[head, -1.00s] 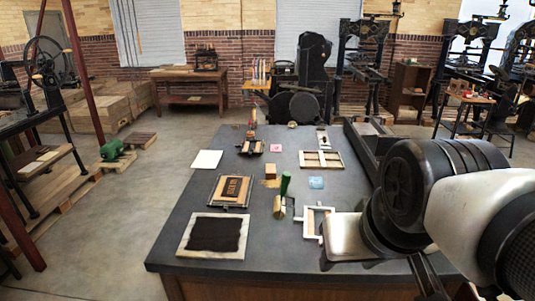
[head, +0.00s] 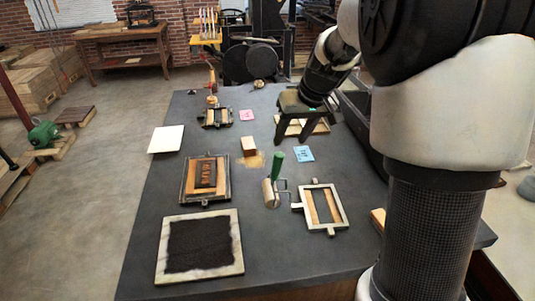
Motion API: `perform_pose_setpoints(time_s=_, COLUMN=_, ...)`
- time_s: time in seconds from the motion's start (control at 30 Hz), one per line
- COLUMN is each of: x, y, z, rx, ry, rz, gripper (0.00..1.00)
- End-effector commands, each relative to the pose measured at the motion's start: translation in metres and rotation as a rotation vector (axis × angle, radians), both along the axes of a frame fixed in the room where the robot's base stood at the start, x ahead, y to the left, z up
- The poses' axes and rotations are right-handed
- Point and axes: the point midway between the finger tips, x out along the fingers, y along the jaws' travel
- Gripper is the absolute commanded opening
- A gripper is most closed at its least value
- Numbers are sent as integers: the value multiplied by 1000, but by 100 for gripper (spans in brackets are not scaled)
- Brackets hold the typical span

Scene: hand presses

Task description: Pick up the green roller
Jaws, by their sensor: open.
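The green roller (head: 277,171) stands on the dark table near its middle, its green handle pointing up. Its pale metallic roller (head: 270,194) and thin wire frame are at the bottom. My gripper (head: 293,142) hangs over the table beyond the roller and a little to its right. Its jaws are open and point down, with nothing between them. A gap shows between the gripper and the green handle. The gripper partly hides a wooden frame behind it.
An inked slab (head: 240,247) lies front left of the roller, and a framed type block (head: 206,158) to its left. A pale metal frame (head: 341,222) lies close on its right. A wooden block (head: 249,145) and blue card (head: 303,153) lie behind it.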

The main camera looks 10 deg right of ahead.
Motion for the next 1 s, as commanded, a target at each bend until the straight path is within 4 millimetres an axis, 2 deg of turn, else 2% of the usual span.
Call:
perform_pose_setpoints(time_s=0.5, x=36, y=17, z=-94, rx=0, ry=5, rz=2, gripper=47)
perform_pose_setpoints(time_s=0.83, x=47, y=22, z=-118, rx=-1, ry=3, rz=2, gripper=47)
perform_pose_setpoints(time_s=1.0, x=57, y=28, z=-142, rx=0, ry=4, rz=1, gripper=47)
